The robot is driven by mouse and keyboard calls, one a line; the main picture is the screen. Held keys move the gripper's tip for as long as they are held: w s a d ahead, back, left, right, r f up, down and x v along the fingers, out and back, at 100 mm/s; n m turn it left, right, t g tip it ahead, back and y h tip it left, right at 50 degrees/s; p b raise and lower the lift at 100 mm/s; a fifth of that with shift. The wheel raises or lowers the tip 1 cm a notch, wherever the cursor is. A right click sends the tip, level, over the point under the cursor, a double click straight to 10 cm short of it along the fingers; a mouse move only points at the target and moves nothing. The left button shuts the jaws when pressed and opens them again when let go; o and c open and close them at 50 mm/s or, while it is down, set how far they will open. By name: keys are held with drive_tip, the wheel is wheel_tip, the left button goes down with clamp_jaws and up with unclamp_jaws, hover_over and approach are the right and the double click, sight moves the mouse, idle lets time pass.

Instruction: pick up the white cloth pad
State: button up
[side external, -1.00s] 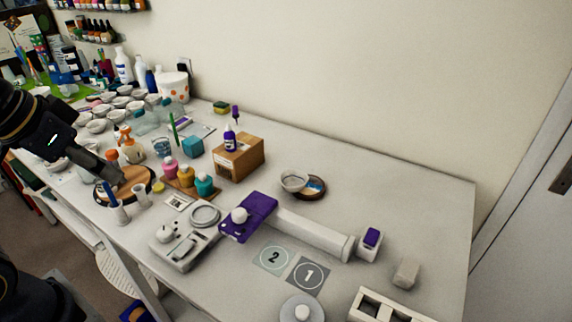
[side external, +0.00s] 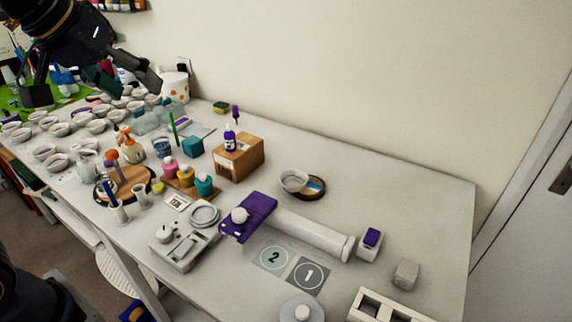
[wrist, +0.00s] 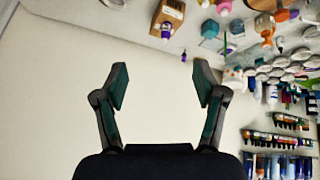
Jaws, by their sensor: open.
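A small off-white block (side external: 406,273) sits on the table at the right, in front of the purple-topped white block. It may be the white cloth pad, but I cannot tell its material. My gripper (side external: 97,92) is high at the upper left, above the bowls and far from that block. In the wrist view my gripper (wrist: 160,82) has its two fingers spread with nothing between them. The off-white block does not show in the wrist view.
A purple-topped white block (side external: 369,243), a white roll (side external: 315,234) and a white compartment tray (side external: 368,303) are near the off-white block. A cardboard box (side external: 240,158) with a bottle stands mid-table. The back right tabletop is clear.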

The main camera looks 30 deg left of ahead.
drive_tip(key=w+d+r, duration=0.2)
drive_tip(key=w+d, duration=0.5)
drive_tip(key=w, duration=0.2)
drive_tip(key=m+g, duration=0.2)
drive_tip(key=m, duration=0.3)
hover_over(406, 277)
drive_tip(key=s, duration=0.2)
drive_tip(key=shift+h, duration=0.3)
wheel_tip(406, 277, down, 31)
drive_tip(key=shift+s+f, duration=0.1)
drive_tip(key=shift+x, duration=3.05)
drive_tip(key=shift+a, duration=0.1)
drive_tip(key=c, duration=1.1)
